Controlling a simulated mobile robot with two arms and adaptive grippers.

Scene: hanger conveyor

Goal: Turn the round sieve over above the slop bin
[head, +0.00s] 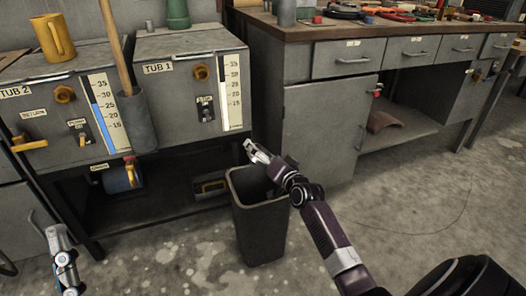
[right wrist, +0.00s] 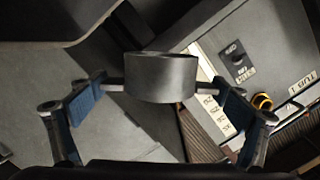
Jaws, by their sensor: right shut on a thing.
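The slop bin (head: 261,228) is a dark, open-topped bin on the floor in the middle of the head view. My right gripper (head: 264,156) is over its rim area. In the right wrist view, my right gripper (right wrist: 161,92) is shut on the round sieve (right wrist: 161,78), a short grey metal cylinder held between the two blue-padded fingers. I see its side wall; its mesh and contents are hidden. In the head view I cannot make the sieve out clearly. My left gripper (head: 54,242) is partly in view at the lower left, away from the bin, and its opening is unclear.
Tub 1 (head: 192,100) and tub 2 (head: 62,125) stand behind the bin, with a wooden handle in a grey holder (head: 137,122) between them. A workbench (head: 330,125) is at the right. A yellow mug (head: 54,38) stands on tub 2. The floor right of the bin is largely clear.

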